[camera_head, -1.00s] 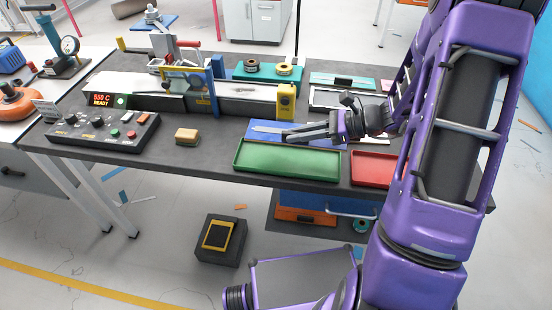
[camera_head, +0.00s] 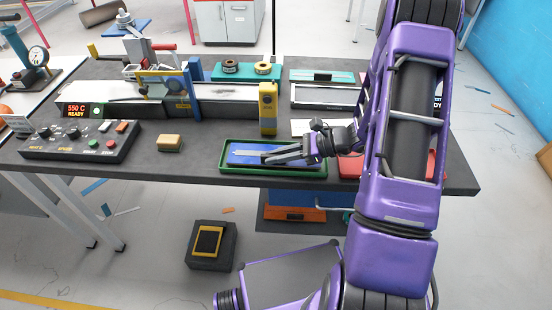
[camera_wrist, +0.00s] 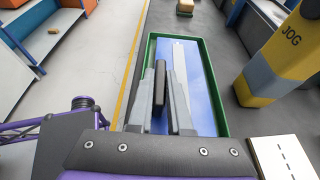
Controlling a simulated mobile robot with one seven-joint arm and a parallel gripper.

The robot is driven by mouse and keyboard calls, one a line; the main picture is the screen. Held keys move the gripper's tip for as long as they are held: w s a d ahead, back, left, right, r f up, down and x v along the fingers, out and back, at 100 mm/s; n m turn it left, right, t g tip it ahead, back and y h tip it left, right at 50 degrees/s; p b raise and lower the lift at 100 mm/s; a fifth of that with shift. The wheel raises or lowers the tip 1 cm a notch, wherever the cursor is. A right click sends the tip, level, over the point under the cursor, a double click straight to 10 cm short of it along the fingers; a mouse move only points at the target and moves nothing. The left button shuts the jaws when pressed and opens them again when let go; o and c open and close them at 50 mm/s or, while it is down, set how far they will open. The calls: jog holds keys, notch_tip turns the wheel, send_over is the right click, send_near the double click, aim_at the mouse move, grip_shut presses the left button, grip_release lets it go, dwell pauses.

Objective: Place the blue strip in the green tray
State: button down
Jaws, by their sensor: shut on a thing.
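The blue strip (camera_head: 245,150) is a flat blue panel with a pale arrow-like band along it. It lies within the outline of the green tray (camera_head: 224,171), whose rim shows around it. In the wrist view the strip (camera_wrist: 201,95) also sits between the walls of the tray (camera_wrist: 217,93). My gripper (camera_head: 268,157) is over the strip, reaching in from the right, and is shut on it. The fingers (camera_wrist: 165,78) cover part of the strip in the wrist view. I cannot tell whether the strip touches the tray floor or hangs just above it.
A red tray (camera_head: 349,170) is to the right, partly behind my arm. A yellow post (camera_head: 268,108) and the long machine stand behind the green tray. A yellow-topped block (camera_head: 169,142) and a control box (camera_head: 80,141) are to the left. The dark table's front edge is close.

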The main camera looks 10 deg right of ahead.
jog(key=shift+f, duration=0.45)
jog(key=shift+f, duration=0.1)
jog(key=shift+f, duration=0.15)
jog(key=c, duration=0.8)
grip_release()
jog(key=shift+c, duration=0.2)
jog(key=shift+r, duration=0.2)
jog(key=shift+d+r, duration=0.15)
jog(key=v, duration=1.1)
jog(key=shift+s+d+r, duration=0.15)
jog(key=shift+d, duration=0.15)
